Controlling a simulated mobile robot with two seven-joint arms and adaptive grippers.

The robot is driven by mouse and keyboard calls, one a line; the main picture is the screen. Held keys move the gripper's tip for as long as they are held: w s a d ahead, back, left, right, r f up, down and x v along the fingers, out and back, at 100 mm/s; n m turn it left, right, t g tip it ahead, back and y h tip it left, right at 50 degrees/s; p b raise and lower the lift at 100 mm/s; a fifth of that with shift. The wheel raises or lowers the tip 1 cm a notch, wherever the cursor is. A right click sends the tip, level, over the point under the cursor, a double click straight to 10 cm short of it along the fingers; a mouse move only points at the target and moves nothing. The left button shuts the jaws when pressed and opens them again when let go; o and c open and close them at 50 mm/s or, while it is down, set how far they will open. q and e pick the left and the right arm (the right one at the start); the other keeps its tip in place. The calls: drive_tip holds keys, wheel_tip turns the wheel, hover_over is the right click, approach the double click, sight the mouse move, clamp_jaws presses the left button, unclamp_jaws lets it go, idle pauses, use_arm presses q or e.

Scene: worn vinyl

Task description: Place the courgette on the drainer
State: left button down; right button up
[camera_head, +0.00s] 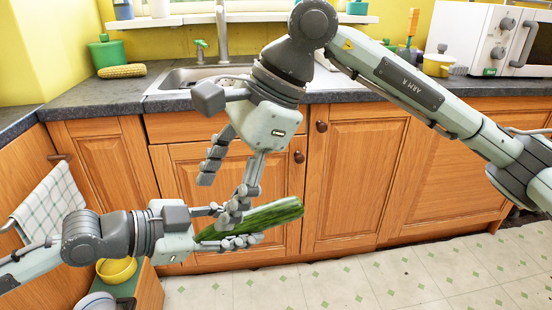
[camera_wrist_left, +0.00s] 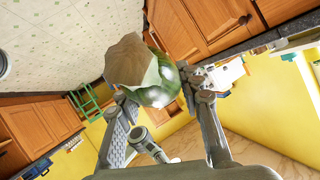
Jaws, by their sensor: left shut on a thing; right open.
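The courgette (camera_head: 282,213), long and dark green, is held level in front of the cupboard doors in the head view. My left gripper (camera_head: 238,226) is shut on its left part. It also shows end-on between the fingers of my left gripper (camera_wrist_left: 165,120) in the left wrist view. My right gripper (camera_head: 220,194) points down from above and is open. One of its fingers overlaps the courgette and my left fingers; I cannot tell whether it touches. The pale surface right of the sink, apparently the drainer (camera_head: 330,82), is mostly hidden behind my right arm.
The sink (camera_head: 190,77) with its tap (camera_head: 222,30) is set in the dark worktop (camera_head: 95,95). A corn cob (camera_head: 122,71) and a green pot (camera_head: 106,52) stand left of it. A microwave (camera_head: 490,38) stands at the right. A yellow bowl (camera_head: 116,270) is low at left.

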sight(270, 207)
drive_tip(key=w+d+r+m+t+h, duration=0.25)
drive_tip(key=d+h, duration=0.25)
drive_tip(key=d, duration=0.3)
drive_tip(key=shift+n, duration=0.45)
drive_tip(key=x, duration=1.2)
drive_tip(key=shift+w+a, duration=0.1)
drive_tip(key=shift+w, duration=0.2)
drive_tip(key=c, duration=1.4)
use_arm(q)
drive_tip(key=c, duration=0.9)
unclamp_jaws()
use_arm(e)
clamp_jaws()
